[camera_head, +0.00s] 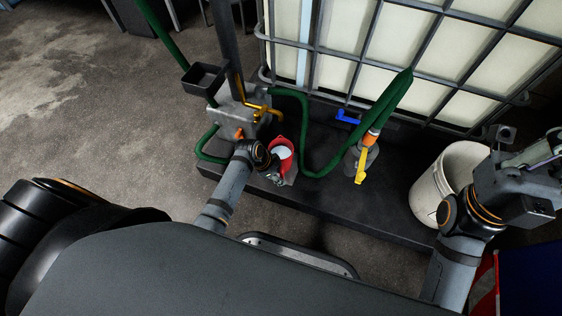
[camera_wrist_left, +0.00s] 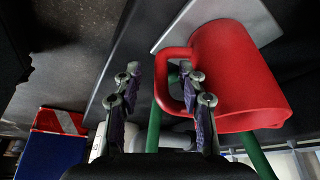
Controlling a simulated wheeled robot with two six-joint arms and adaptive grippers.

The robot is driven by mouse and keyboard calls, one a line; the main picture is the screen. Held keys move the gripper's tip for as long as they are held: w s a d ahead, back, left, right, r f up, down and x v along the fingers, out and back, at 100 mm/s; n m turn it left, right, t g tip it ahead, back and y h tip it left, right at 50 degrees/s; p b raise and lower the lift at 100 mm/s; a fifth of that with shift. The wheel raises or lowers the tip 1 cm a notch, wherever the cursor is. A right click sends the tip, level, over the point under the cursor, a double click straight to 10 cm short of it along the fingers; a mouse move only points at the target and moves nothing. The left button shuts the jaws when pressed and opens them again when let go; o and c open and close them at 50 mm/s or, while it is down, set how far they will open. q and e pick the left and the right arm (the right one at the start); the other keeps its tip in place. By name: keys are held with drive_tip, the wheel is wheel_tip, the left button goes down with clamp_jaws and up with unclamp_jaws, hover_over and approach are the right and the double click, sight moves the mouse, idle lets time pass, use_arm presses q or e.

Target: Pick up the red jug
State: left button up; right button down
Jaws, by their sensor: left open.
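The red jug (camera_head: 282,150) stands on a small grey plate beside the disperser column on the dark platform. Its inside looks pale in the head view. In the left wrist view the jug (camera_wrist_left: 237,78) fills the upper right, with its handle (camera_wrist_left: 160,82) toward the gripper. My left gripper (camera_wrist_left: 160,75) is open, with one finger on each side of the handle's outer bar. The right finger overlaps the handle's opening; contact cannot be told. In the head view the left gripper (camera_head: 275,178) is close to the jug, small and partly hidden by its wrist. My right gripper (camera_head: 520,185) is at the right edge.
The grey column base (camera_head: 238,118) has an orange-yellow valve handle (camera_head: 262,112) and green hoses close to the jug. A caged white tank (camera_head: 400,45) stands behind. A yellow-handled nozzle (camera_head: 361,166) is right of the jug. A white bucket (camera_head: 428,192) stands by my right arm.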

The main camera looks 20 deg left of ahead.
use_arm(q)
drive_tip(key=b+x, duration=0.2)
drive_tip(key=x, duration=0.2)
drive_tip(key=shift+f, duration=0.2)
drive_tip(key=shift+a+r, duration=0.1)
drive_tip(key=shift+r, duration=0.1)
clamp_jaws()
